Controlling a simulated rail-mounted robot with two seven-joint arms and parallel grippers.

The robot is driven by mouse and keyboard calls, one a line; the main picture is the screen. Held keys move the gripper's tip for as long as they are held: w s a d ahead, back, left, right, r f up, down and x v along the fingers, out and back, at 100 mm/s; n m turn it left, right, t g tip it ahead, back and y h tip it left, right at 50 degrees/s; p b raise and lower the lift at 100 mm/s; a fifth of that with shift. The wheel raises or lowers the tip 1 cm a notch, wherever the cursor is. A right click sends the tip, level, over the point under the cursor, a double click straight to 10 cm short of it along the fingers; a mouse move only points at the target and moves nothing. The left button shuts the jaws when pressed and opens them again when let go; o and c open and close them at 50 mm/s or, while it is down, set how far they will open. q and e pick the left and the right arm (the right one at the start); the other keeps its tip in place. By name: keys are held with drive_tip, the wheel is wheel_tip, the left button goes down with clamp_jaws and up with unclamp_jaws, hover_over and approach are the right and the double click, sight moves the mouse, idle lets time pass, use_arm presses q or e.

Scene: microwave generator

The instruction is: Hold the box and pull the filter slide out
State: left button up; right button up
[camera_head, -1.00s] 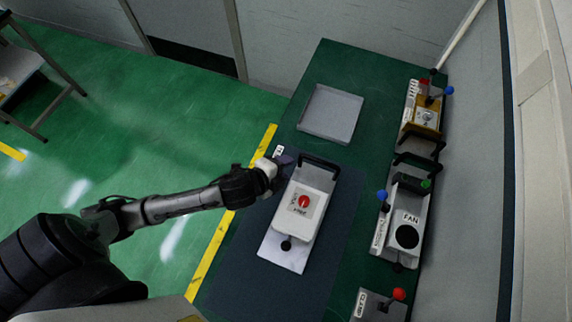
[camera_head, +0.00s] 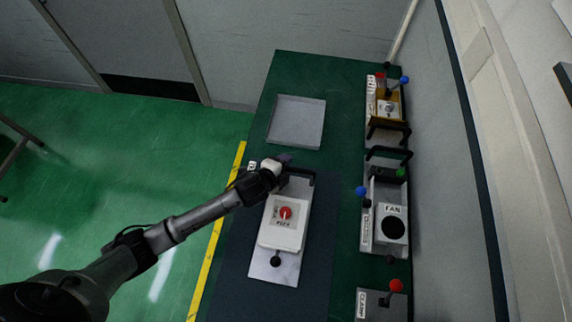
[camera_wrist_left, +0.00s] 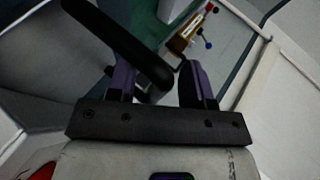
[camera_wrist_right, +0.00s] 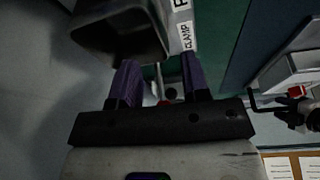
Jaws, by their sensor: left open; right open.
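The white box (camera_head: 283,237) with a red knob (camera_head: 285,212) sits on a pale plate on the dark mat. A black handle (camera_head: 300,173) stands at its far end; I cannot tell for sure if it belongs to the filter slide. My left gripper (camera_head: 284,159) is open at the box's far left corner, by the handle. In the left wrist view the black handle bar (camera_wrist_left: 120,42) crosses close to one finger of the left gripper (camera_wrist_left: 160,78); it does not look gripped. My right gripper (camera_wrist_right: 160,82) is open and empty, outside the head view.
A grey tray (camera_head: 297,122) lies on the green bench beyond the box. Along the right side stand the fan unit (camera_head: 384,215), a yellow-brown unit (camera_head: 388,108) and the clamp unit (camera_head: 376,304) with a red knob. A large dark grey piece (camera_wrist_right: 120,35) is close above the right gripper.

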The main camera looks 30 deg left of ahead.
use_arm(q)
drive_tip(key=shift+w+f, duration=0.25)
drive_tip(key=shift+w, duration=0.2)
clamp_jaws()
idle(0.3)
drive_tip(key=shift+f, duration=0.15)
idle(0.8)
